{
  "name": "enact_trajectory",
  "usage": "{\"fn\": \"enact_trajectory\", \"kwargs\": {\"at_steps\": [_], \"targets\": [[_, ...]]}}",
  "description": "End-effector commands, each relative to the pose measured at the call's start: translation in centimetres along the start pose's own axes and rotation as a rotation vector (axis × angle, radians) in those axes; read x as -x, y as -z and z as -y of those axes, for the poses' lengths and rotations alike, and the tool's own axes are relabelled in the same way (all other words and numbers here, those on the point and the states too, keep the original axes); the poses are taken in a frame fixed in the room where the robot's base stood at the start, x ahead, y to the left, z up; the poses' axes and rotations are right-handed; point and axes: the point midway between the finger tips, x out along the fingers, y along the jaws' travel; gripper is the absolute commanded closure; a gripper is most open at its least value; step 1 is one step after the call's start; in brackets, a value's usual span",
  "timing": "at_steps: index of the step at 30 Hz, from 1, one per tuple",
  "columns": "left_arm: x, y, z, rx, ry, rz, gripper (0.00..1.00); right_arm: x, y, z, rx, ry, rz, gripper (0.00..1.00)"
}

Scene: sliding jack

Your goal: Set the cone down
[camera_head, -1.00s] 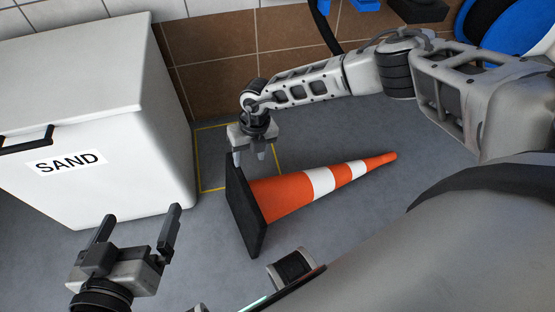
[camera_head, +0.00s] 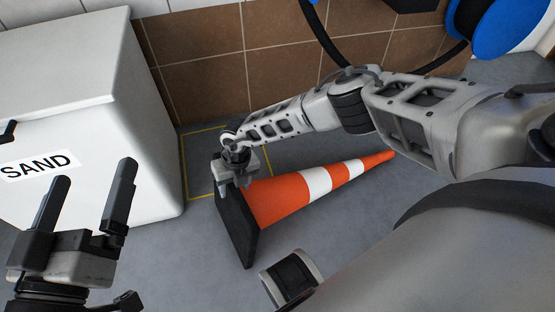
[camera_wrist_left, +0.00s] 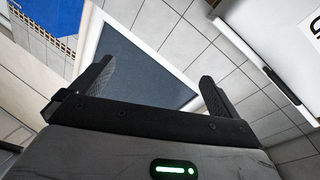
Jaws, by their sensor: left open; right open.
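An orange cone with white bands (camera_head: 284,198) lies on its side on the grey floor in the head view. Its black square base (camera_head: 236,228) faces left and its tip points right. My right gripper (camera_head: 234,187) is at the top edge of the base; its fingertips are partly hidden, and I cannot tell whether it touches. My left gripper (camera_head: 92,200) is open and empty in front of the sand bin, apart from the cone. In the left wrist view its fingers (camera_wrist_left: 155,88) are spread with nothing between them.
A white bin labelled SAND (camera_head: 150,150) stands at left. A yellow outlined square (camera_head: 197,170) is marked on the floor beside it, behind the cone base. A brown tiled wall (camera_head: 205,85) is at the back. A blue reel with a black hose (camera_head: 480,25) is at upper right.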

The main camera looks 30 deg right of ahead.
Motion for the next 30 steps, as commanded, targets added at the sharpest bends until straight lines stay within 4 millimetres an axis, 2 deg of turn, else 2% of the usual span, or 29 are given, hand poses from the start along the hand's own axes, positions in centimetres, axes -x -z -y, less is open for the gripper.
{"fn": "enact_trajectory", "kwargs": {"at_steps": [1,3,8,30], "targets": [[-0.3,0.4,0.1,-0.052,-0.015,-0.046,0.0,-1.1,0.0,0.1,-0.001,0.001,0.0,0.49],[-0.5,1.3,0.1,-0.106,-0.027,-0.097,0.0,-1.6,0.0,0.0,-0.001,0.0,0.0,0.49],[-0.7,2.4,-0.2,-0.162,-0.04,-0.149,0.0,-1.9,0.0,0.0,-0.001,0.0,0.0,0.49],[-0.6,2.4,-0.1,-0.162,-0.039,-0.148,0.0,-2.3,0.0,0.1,0.0,0.0,-0.001,0.49]]}}
